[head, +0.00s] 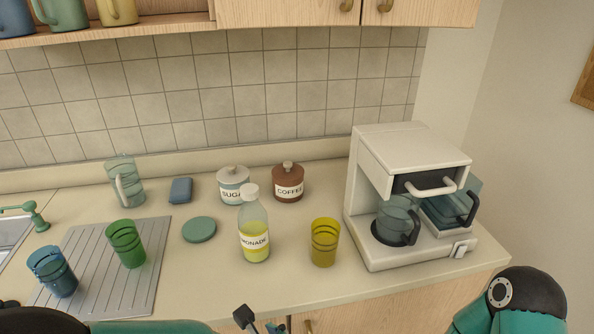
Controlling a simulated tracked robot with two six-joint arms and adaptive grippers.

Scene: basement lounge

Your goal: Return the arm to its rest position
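My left arm (150,327) crosses the bottom left edge, teal and black. Part of my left gripper (258,322) shows at the bottom edge, in front of the counter; most of it is cut off, so its opening is unclear. Nothing held is visible. My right arm (520,300) shows only as a teal and black joint at the bottom right, below the counter's right end. My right gripper is out of view.
The counter (195,285) holds a lemonade bottle (253,228), yellow glass (324,242), green glass (126,243), blue glass (52,271), glass pitcher (125,182), sugar jar (233,185), coffee jar (288,182) and coffee machine (408,195). Its front edge is near both arms.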

